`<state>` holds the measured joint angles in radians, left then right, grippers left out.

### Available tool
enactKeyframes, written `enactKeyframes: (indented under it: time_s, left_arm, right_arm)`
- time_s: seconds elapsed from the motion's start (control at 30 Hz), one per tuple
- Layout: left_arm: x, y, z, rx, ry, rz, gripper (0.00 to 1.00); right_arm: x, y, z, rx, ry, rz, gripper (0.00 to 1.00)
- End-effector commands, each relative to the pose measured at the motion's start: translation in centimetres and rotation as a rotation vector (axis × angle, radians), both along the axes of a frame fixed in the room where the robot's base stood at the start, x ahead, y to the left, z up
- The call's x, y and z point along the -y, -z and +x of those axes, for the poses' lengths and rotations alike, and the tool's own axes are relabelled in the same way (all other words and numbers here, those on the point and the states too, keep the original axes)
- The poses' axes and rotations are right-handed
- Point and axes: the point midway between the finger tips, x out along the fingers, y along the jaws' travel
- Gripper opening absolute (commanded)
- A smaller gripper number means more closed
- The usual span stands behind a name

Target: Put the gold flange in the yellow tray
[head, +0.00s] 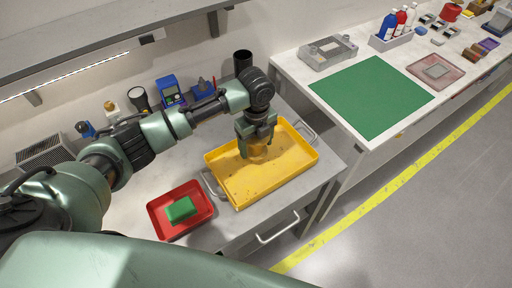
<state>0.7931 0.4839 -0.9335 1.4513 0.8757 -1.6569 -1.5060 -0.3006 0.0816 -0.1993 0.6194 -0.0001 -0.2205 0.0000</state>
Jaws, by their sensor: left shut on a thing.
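The yellow tray (284,181) lies on the grey bench in the middle of the head view. My left gripper (257,150) points down over the left part of the tray, inside its rim as seen from here. It is shut on the gold flange (257,156), which shows only as a small gold shape under the fingers. Its colour is close to the tray's, and I cannot tell whether it touches the tray floor. My right gripper is not in view.
A black cup (242,61), a blue device (170,90) and other tools stand along the wall. A bench with a green mat (371,97) is at right.

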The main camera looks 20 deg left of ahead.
Motion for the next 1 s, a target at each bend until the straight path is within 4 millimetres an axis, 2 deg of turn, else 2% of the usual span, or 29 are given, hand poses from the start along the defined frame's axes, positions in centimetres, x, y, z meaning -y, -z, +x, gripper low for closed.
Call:
enactKeyframes:
  time_s: [0.1, 0.2, 0.57, 0.6, 0.67, 1.0]
  left_arm:
    - [0.0, 1.7, 0.0, -0.003, -0.002, 0.000, 0.26]
    - [0.0, 2.5, 0.0, 0.000, -0.001, 0.000, 0.26]
    - [0.0, 2.9, 0.0, 0.000, -0.001, -0.001, 0.26]
    - [0.0, 2.9, 0.0, -0.001, 0.000, -0.001, 0.77]
    - [0.0, 2.9, 0.0, -0.001, 0.000, -0.001, 0.94]
    - [0.0, 2.7, 0.0, 0.001, -0.001, -0.001, 0.94]
  right_arm:
    - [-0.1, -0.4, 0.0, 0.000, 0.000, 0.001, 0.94]
    - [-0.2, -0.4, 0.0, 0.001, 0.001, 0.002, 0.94]
    - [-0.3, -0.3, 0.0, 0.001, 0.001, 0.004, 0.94]
    - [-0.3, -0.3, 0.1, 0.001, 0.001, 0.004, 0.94]
    - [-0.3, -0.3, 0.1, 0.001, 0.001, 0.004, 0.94]
    - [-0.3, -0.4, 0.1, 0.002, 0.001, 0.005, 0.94]
